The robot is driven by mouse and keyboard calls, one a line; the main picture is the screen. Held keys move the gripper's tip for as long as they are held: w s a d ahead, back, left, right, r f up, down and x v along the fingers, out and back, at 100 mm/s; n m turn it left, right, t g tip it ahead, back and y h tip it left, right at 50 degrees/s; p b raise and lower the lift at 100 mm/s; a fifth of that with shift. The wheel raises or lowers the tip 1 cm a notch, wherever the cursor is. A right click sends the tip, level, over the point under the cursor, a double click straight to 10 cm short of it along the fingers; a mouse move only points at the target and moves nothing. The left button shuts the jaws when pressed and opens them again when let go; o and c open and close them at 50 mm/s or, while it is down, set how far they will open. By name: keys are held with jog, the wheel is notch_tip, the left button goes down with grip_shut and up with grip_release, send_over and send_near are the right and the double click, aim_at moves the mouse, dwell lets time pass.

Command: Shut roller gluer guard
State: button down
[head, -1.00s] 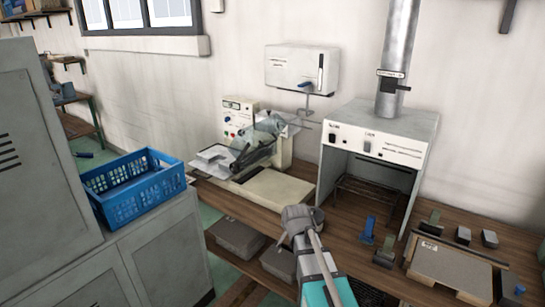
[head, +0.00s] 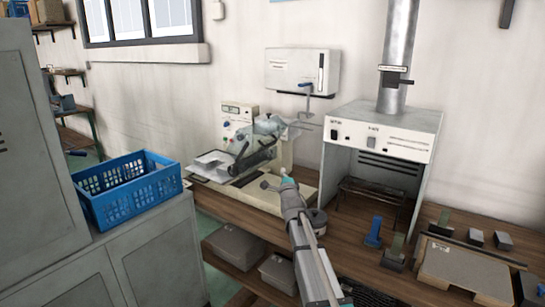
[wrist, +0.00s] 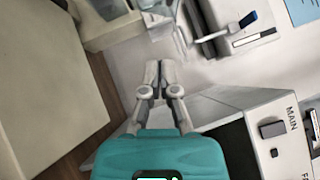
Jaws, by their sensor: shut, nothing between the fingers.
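The roller gluer (head: 243,112) stands on the bench against the wall, with its cream base plate (head: 278,190) in front. Its see-through guard (head: 268,127) shows as a grey, glassy shape above the dark roller (head: 257,156); its exact angle is hard to tell. My gripper (head: 284,172) is in front of the machine, over the base plate and apart from the guard. In the wrist view my gripper (wrist: 157,68) is shut and empty, its fingers together. A clear panel edge (wrist: 182,32) shows beyond the fingertips there.
A grey hood (head: 385,128) with a metal duct stands right of the gluer. A white box (head: 303,70) hangs on the wall behind. A blue crate (head: 125,187) sits on a grey cabinet at left. Blocks and a board (head: 465,268) lie on the bench at right.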

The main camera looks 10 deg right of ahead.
jog(key=shift+w+r+m+t, duration=0.25)
jog(key=shift+r+m+t, duration=0.05)
jog(key=shift+t, duration=0.1)
jog(key=a+p+x, duration=0.2)
jog(key=p+x, duration=0.2)
jog(key=x, duration=0.8)
jog(key=shift+w+a+r, duration=0.3)
jog(key=shift+a+r, duration=0.05)
jog(key=shift+r, duration=0.15)
jog(key=shift+a, duration=0.15)
